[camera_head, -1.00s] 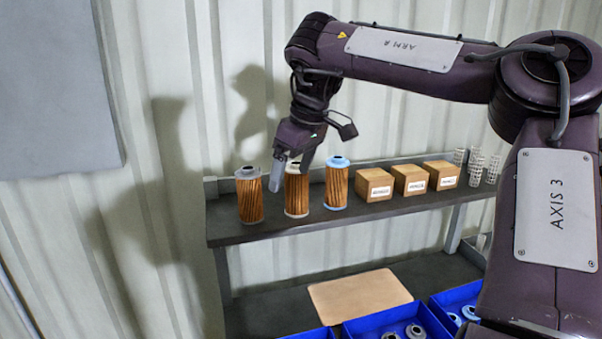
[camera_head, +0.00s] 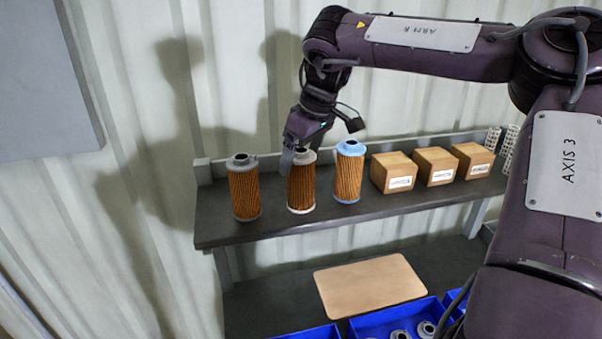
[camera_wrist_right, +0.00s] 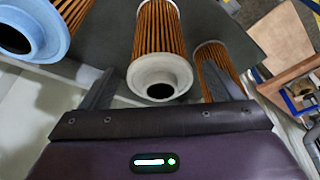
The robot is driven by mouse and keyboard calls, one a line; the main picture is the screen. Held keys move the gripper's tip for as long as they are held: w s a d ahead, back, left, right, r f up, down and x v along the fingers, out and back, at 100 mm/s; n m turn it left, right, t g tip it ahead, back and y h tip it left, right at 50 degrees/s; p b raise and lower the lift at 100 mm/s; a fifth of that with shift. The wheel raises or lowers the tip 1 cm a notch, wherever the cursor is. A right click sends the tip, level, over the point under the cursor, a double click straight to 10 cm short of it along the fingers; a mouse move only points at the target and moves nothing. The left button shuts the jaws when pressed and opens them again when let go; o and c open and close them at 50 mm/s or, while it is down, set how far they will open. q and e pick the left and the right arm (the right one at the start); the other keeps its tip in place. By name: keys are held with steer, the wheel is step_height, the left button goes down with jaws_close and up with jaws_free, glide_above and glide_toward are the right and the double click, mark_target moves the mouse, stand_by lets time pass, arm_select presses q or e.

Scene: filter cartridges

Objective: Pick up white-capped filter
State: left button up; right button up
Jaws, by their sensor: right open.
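The white-capped filter (camera_head: 301,190), with brown pleats, stands upright in the middle of three filters on the dark shelf (camera_head: 345,217). My right gripper (camera_head: 298,157) is at its top, with its jaws open. In the right wrist view, the white-capped filter (camera_wrist_right: 160,75) lies between the two spread fingers of the right gripper (camera_wrist_right: 162,78), with visible gaps beside the cap. Contact cannot be made out from the head view. My left gripper is not in view.
A grey-capped filter (camera_head: 244,190) stands to the left and a blue-capped filter (camera_head: 348,175) close to the right. Several cardboard boxes (camera_head: 393,172) sit farther right. Below are a tan board (camera_head: 368,285) and blue bins (camera_head: 372,325). The corrugated wall is behind.

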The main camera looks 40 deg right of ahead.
steer(key=shift+p+x, duration=0.35)
steer(key=shift+x, duration=1.05)
steer(key=shift+s, duration=0.1)
steer(key=c, duration=1.1)
steer(key=shift+r, duration=0.1)
steer(key=shift+c, duration=0.2)
steer(key=shift+r, duration=0.1)
